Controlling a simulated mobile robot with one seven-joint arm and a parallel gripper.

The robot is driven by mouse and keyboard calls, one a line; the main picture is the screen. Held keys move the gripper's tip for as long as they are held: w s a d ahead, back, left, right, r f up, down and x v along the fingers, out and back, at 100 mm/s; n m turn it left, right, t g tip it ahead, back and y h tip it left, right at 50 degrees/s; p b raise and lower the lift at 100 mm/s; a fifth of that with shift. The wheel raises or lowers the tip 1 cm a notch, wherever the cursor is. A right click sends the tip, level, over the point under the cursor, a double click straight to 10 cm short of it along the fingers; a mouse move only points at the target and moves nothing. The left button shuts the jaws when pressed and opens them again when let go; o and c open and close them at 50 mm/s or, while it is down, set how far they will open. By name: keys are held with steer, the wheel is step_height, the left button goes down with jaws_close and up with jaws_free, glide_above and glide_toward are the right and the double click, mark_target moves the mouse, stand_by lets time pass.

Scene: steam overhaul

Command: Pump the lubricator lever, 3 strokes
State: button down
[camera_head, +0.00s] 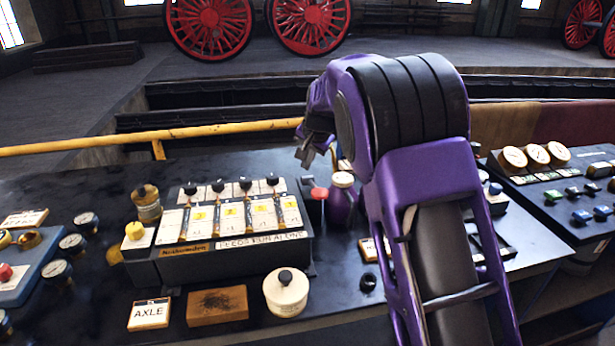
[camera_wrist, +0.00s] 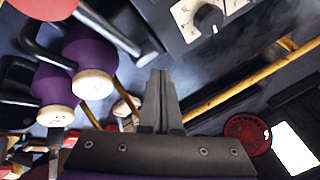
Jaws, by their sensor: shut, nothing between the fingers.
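The lubricator box (camera_head: 220,262) stands on the dark bench in the head view, with several black-topped feeds and a "FEEDS RUN ALONE" label. My gripper (camera_head: 306,158) is above and beyond its right end; the fingers (camera_wrist: 160,88) show shut and empty in the wrist view. A red-tipped part (camera_head: 319,192) stands beside the box, below my gripper; I cannot tell if it is the lubricator lever. In the wrist view a dark rod (camera_wrist: 112,30) with a grey end lies left of my fingertips, apart from them; I cannot tell what it belongs to.
A purple can (camera_head: 341,205) with a cream lid stands right of the red-tipped part, close to my arm. Purple cans (camera_wrist: 88,50) with black handles show in the wrist view. A yellow rail (camera_head: 220,130) runs behind the bench. A round pot (camera_head: 286,294) and brown block (camera_head: 217,306) stand in front.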

steer(key=shift+f, duration=0.2)
steer(key=shift+s+f, duration=0.1)
steer(key=shift+f, duration=0.15)
